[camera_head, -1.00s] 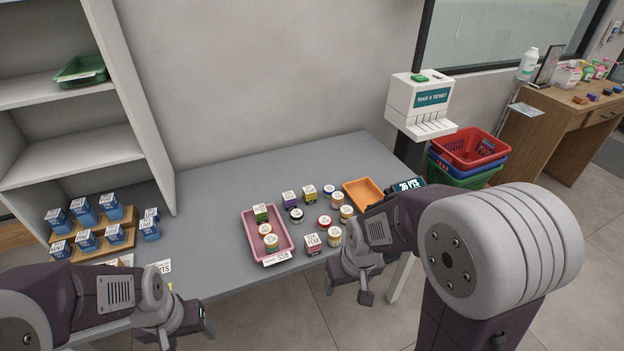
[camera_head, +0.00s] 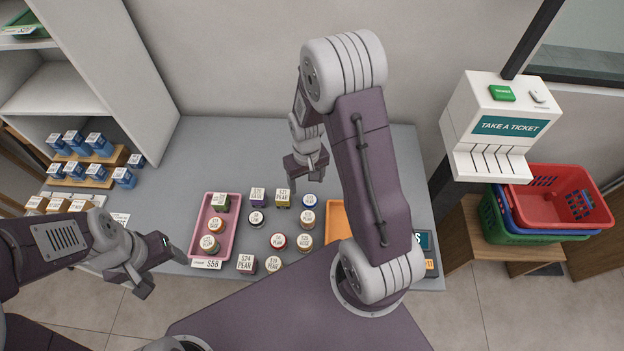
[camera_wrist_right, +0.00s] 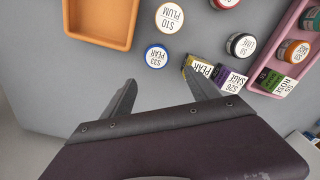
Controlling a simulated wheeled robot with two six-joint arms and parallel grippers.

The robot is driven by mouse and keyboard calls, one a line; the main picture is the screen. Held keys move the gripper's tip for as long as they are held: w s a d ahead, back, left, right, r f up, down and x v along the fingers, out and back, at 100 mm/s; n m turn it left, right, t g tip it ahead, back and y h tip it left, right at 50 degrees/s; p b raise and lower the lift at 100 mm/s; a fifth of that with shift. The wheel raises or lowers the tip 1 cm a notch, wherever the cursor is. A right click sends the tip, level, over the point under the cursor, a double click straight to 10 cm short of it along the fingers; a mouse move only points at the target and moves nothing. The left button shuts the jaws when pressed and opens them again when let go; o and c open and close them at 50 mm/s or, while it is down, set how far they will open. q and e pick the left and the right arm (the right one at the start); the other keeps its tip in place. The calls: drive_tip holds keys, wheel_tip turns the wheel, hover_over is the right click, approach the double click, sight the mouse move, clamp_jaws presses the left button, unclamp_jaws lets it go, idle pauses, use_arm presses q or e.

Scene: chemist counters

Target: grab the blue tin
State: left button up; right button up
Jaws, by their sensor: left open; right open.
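The blue tin is a round tin with a white lid and a blue rim, labelled S33 PEAR in the right wrist view (camera_wrist_right: 156,56). In the head view the blue tin (camera_head: 310,201) stands on the grey counter, left of the orange tray. My right gripper (camera_head: 305,174) is open and empty on the wall side of it. In the right wrist view the tin lies ahead of the parted fingers (camera_wrist_right: 160,84), not between them. My left gripper (camera_head: 162,271) is open and empty near the counter's front edge, left of the pink tray.
A purple box (camera_head: 257,196) and an olive box (camera_head: 282,197) stand left of the tin. Other round tins, such as a plum one (camera_head: 307,219), stand close in front. A pink tray (camera_head: 232,232) holds several items. The counter's back is clear.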

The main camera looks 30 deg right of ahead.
sight(310, 200)
drive_tip(key=shift+s+d+f, duration=0.1)
drive_tip(key=shift+s+d, duration=0.3)
drive_tip(key=shift+s+p, duration=0.15)
drive_tip(key=shift+p, duration=0.2)
drive_tip(key=shift+a, duration=0.4)
drive_tip(key=shift+s+a, duration=0.1)
drive_tip(key=shift+a, duration=0.15)
drive_tip(key=f, duration=0.3)
drive_tip(key=shift+d+f, duration=0.3)
drive_tip(key=shift+d, duration=0.05)
drive_tip(key=shift+d+f, duration=0.1)
drive_tip(key=shift+f, duration=0.35)
drive_tip(key=f, duration=0.4)
drive_tip(key=shift+s+a+p, duration=0.2)
drive_tip(key=shift+p, duration=0.2)
drive_tip(key=shift+w+d+f, duration=0.1)
drive_tip(key=shift+d+f, duration=0.05)
drive_tip(key=shift+f, duration=0.1)
drive_tip(key=shift+r, duration=0.1)
drive_tip(key=c, duration=1.4)
use_arm(q)
drive_tip(key=shift+a+r, duration=0.25)
drive_tip(key=shift+r, duration=0.75)
use_arm(e)
drive_tip(key=shift+c, duration=0.2)
